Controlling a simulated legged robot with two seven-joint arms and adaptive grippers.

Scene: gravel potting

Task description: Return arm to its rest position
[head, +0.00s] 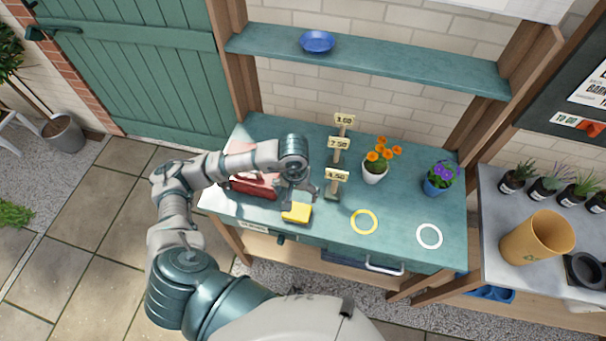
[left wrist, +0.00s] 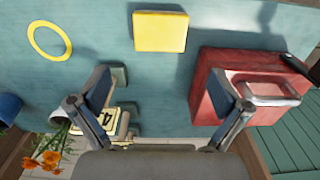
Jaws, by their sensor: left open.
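My left arm comes in from the left over the teal bench (head: 330,235). My left gripper (head: 300,197) points down above the bench, near a yellow block (head: 297,213). In the left wrist view the left gripper (left wrist: 165,95) has its fingers spread wide, with nothing between them. The yellow block (left wrist: 161,32) lies on the bench beyond the fingertips, apart from them. A red box (head: 254,187) stands left of the gripper, partly behind my arm; it also shows in the left wrist view (left wrist: 212,103). My right gripper is not seen.
Price signs (head: 339,144) stand behind the gripper. An orange-flowered pot (head: 374,172) and a purple-flowered pot (head: 437,185) stand to the right. A yellow ring (head: 364,210) and a white ring (head: 429,225) mark the bench. A blue bowl (head: 317,42) sits on the shelf.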

